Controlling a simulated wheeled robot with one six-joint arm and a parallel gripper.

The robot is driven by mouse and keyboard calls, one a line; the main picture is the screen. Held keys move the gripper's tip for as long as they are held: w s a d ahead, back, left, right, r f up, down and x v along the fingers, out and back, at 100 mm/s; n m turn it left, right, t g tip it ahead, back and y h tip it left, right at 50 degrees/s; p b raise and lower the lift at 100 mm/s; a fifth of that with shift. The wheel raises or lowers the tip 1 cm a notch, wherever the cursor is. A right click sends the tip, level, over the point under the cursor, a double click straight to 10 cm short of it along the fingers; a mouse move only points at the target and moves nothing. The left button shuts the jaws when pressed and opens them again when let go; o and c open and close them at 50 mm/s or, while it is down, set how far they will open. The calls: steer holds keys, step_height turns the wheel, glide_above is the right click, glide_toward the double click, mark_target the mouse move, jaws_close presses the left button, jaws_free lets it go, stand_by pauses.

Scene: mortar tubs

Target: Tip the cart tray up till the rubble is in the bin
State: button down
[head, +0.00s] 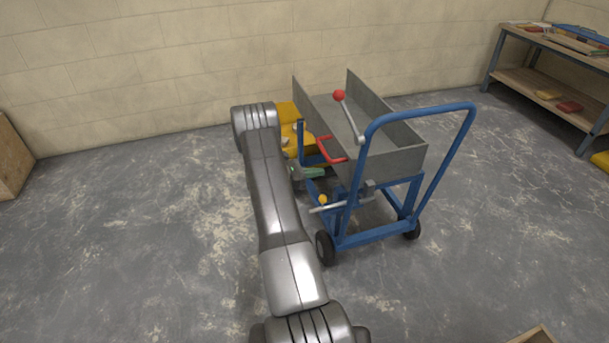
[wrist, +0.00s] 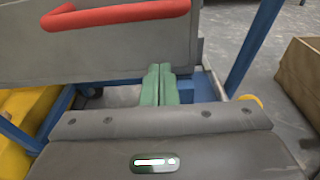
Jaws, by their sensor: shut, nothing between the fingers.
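The cart tray (head: 398,165) is a grey metal box on a blue wheeled frame (head: 372,238). A red handle (head: 330,150) sticks out from its side; it also shows at the top of the wrist view (wrist: 115,15). A lever with a red knob (head: 339,96) stands beside the tray. The yellow bin (head: 287,112) is at the tray's far left end, partly hidden by my arm. My gripper (head: 322,173) has green fingers, shut and empty, below the red handle. In the wrist view the fingertips (wrist: 158,68) are by the tray's lower edge, apart from the handle. I see no rubble.
A grey bar with a yellow knob (head: 322,199) sits low on the cart near my gripper. A workbench (head: 550,85) stands at the right wall. A wooden box (head: 12,160) is at the left edge. The floor left of my arm is clear.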

steer(key=shift+w+d+r+b, duration=0.1)
steer(key=shift+d+r, duration=0.2)
steer(key=shift+r, duration=0.3)
steer(key=shift+w+d+r+b, duration=0.15)
steer(key=shift+d+r, duration=0.2)
steer(key=shift+r, duration=0.2)
steer(key=shift+w+d+r+b, duration=0.1)
steer(key=shift+d+r, duration=0.2)
steer(key=shift+r, duration=0.3)
